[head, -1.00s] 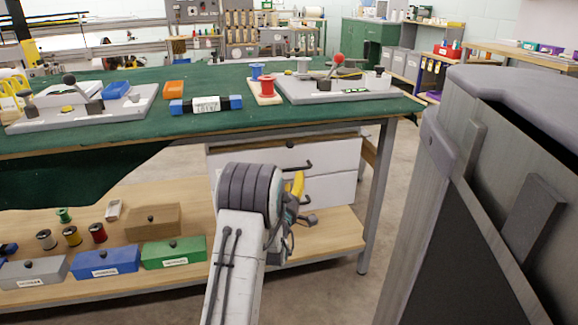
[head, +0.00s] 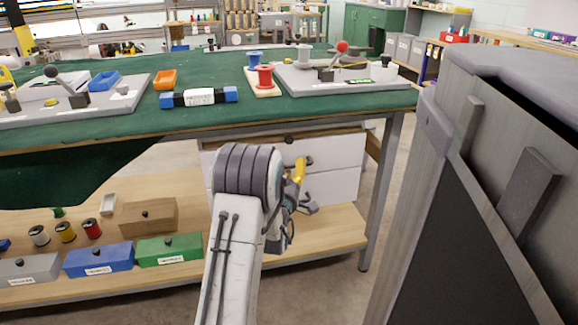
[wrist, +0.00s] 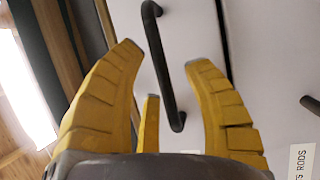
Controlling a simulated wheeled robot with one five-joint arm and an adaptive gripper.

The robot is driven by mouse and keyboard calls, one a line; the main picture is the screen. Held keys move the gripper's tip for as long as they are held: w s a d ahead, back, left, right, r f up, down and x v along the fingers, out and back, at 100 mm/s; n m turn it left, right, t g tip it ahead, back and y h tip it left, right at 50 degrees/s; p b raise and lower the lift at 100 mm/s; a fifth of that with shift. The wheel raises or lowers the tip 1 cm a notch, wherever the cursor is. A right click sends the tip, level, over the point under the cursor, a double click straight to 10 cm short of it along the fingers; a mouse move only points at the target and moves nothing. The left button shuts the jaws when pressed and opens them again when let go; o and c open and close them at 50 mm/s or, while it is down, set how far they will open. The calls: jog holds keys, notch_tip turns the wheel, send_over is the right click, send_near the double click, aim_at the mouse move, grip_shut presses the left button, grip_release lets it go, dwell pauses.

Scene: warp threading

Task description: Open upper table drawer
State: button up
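The upper drawer (head: 345,150) is a white front under the right part of the green-topped table, and it looks shut. Its black bar handle (wrist: 160,65) stands between the yellow fingers of my gripper (wrist: 165,57) in the wrist view. The fingers are spread on both sides of the bar, with a visible gap to it. In the head view my gripper (head: 299,172) is in front of the drawer fronts, partly hidden by my arm. The lower drawer (head: 338,186) is beneath, and its handle (wrist: 311,104) shows at the right of the wrist view.
A grey cabinet (head: 440,210) stands close on the right. The low wooden shelf (head: 330,232) holds blue (head: 98,258) and green (head: 168,250) boxes and spools on the left. A metal table leg (head: 380,190) stands right of the drawers.

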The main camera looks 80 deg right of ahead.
grip_shut()
dwell(0.5)
